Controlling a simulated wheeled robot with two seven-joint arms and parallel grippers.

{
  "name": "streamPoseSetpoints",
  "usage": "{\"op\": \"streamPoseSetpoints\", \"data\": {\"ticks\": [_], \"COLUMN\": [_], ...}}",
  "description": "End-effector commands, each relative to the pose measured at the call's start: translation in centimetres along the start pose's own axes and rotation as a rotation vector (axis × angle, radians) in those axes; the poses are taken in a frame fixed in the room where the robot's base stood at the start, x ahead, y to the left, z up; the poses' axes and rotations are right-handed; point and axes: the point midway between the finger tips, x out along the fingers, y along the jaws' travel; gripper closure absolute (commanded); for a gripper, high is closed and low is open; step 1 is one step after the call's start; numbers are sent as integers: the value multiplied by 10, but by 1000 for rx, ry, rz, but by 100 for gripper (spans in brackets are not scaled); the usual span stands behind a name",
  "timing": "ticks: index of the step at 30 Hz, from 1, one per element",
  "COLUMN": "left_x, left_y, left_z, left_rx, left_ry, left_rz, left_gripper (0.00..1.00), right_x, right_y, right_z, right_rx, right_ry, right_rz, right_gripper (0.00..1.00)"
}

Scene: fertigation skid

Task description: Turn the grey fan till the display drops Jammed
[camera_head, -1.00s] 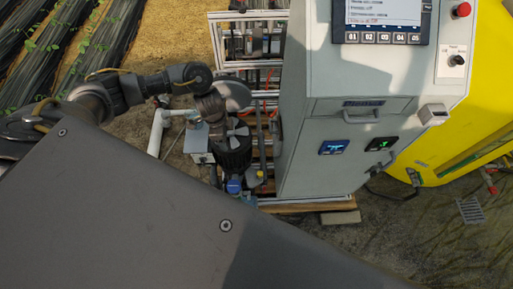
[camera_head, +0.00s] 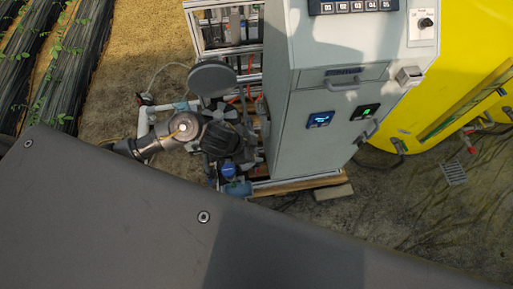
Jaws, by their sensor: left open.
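The grey fan is not clearly seen; my left arm covers the top of a dark ribbed motor (camera_head: 236,152), where a light fan-like shape showed earlier. My left gripper (camera_head: 214,133) is at the top of that motor, seen from above and dark. It is open, but its fingers are mostly hidden, and I cannot tell whether they touch anything. A round grey disc (camera_head: 212,78), perhaps a cover, stands just above the motor in the picture. A small blue-lit display (camera_head: 320,120) and a green-lit one (camera_head: 366,112) are on the cabinet; their text is too small to read. My right gripper is out of view.
The grey cabinet (camera_head: 292,140) stands close right of the motor. White pipes (camera_head: 146,118) and an aluminium frame (camera_head: 192,30) are close by. A yellow tank (camera_head: 450,70) is at the right. My dark body fills the bottom. Only the larger panel's lower edge (camera_head: 352,6) shows.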

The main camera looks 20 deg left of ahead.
Motion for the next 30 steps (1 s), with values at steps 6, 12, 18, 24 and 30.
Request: {"op": "streamPoseSetpoints", "data": {"ticks": [6,12,18,24,30], "left_x": [-4,-6,-4,50,174], "left_y": [6,6,6,11,44], "left_z": [-10,-12,-11,26,154], "left_rx": [-44,-53,-54,-174,-489], "left_ry": [29,32,31,3,-80], "left_rz": [-36,-45,-44,-7,22], "left_gripper": [36,36,36,36,36], "right_x": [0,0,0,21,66], "right_y": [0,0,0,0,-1], "right_z": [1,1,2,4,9], "right_rx": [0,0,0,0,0], "right_ry": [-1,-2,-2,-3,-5], "right_rz": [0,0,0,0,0], "right_gripper": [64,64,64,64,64]}}
